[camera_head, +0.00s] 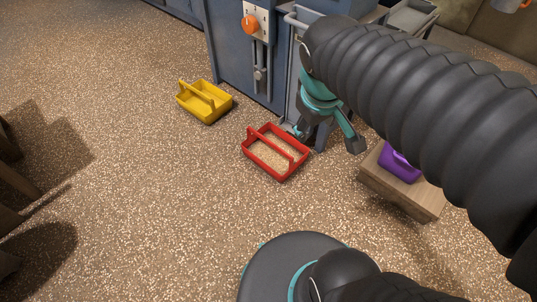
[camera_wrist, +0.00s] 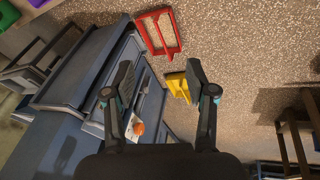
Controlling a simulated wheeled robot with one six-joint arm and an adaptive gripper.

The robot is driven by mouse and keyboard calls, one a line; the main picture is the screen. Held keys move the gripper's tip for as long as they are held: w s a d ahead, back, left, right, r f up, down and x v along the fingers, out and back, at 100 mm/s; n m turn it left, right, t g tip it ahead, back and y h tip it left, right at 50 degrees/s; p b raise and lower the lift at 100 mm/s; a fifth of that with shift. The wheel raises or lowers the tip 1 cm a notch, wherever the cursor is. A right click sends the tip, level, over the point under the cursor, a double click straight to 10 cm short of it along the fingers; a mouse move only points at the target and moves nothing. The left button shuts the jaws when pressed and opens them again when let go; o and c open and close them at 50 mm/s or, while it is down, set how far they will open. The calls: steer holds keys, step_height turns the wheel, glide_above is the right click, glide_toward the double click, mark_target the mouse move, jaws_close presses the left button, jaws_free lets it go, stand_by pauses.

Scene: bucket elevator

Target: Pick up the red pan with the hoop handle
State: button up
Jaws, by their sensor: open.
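The red pan (camera_head: 293,172) stands upright on the floor in the head view, its hoop handle (camera_head: 275,143) arching over the middle. Its inside looks tan and speckled; I cannot tell whether that is grain or bare floor. In the wrist view the red pan (camera_wrist: 163,51) lies near the top middle, beyond my fingertips. My gripper (camera_head: 328,137) is open and empty. In the head view it appears just right of the pan; I see no contact. In the wrist view the spread fingers of my gripper (camera_wrist: 159,76) frame a gap with no pan between them.
A yellow pan (camera_head: 192,109) is on the floor, left of and behind the red one. A purple pan (camera_head: 397,163) rests on a wooden block (camera_head: 400,194) at the right. A blue-grey machine (camera_head: 233,50) with an orange knob (camera_head: 251,24) stands behind.

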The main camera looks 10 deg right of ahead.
steer(key=w+a+f+n+g+h+b, duration=0.3)
steer(key=w+f+n+h, duration=0.6)
steer(key=w+f+n, duration=1.2)
steer(key=w+a+f+n+t+h+b, duration=0.1)
steer(key=w+a+f+n+h, duration=0.15)
steer(key=f, duration=0.45)
steer(key=w+a+f+n+t+h+b, duration=0.1)
steer(key=w+f+n+h, duration=0.1)
steer(key=w+f+n, duration=0.3)
steer(key=n+t+b, duration=0.2)
steer(key=n+t, duration=0.5)
steer(key=n, duration=0.3)
glide_toward(270, 144)
steer(key=x, duration=0.2)
steer(key=f+x, duration=0.1)
steer(key=x, duration=0.1)
steer(key=shift+w+d, duration=0.15)
steer(key=shift+d, duration=0.2)
steer(key=shift+r+x, duration=0.15)
steer(key=shift+x, duration=1.2)
steer(key=shift+r+x, duration=0.2)
steer(key=shift+x, duration=1.15)
jaws_close()
steer(key=shift+r, duration=0.1)
